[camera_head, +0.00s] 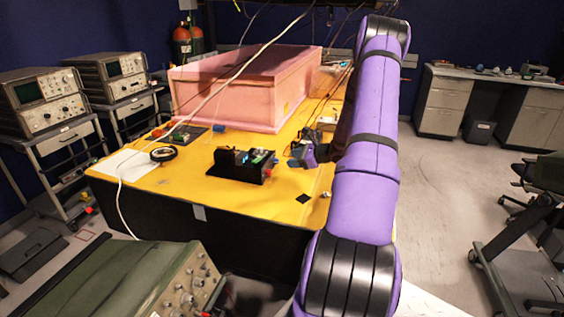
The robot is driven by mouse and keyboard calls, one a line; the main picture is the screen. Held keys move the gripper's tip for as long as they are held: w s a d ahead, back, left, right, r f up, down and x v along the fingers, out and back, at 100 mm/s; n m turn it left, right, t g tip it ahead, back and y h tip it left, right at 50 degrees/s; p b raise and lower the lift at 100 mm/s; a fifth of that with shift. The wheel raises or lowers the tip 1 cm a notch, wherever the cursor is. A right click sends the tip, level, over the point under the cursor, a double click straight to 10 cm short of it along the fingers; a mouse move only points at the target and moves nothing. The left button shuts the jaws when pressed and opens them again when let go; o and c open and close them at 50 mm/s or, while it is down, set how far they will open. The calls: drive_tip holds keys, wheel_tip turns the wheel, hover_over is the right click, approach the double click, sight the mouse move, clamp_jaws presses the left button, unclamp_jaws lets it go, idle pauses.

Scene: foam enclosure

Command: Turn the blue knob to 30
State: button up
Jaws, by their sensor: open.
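A small black device (238,166) stands on the yellow table near its front edge, with small parts on top. A tiny blue spot (246,157) on it may be the blue knob. It is too small to read any mark or setting. My purple arm reaches forward over the right side of the table. My gripper (298,156) is at the arm's far end, low over the table, just right of the black device and apart from it. Its jaws are open and hold nothing that I can see. The arm hides part of the table's right side.
A pink foam box (245,88) stands behind the device. A black ring-shaped item (163,154), a white sheet (126,163) and a dark board (188,134) lie to the left. A cable hangs across the view. A green instrument (130,285) is in the foreground.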

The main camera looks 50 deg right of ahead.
sight(278, 161)
drive_tip(key=shift+x, duration=2.85)
drive_tip(key=c, duration=0.9)
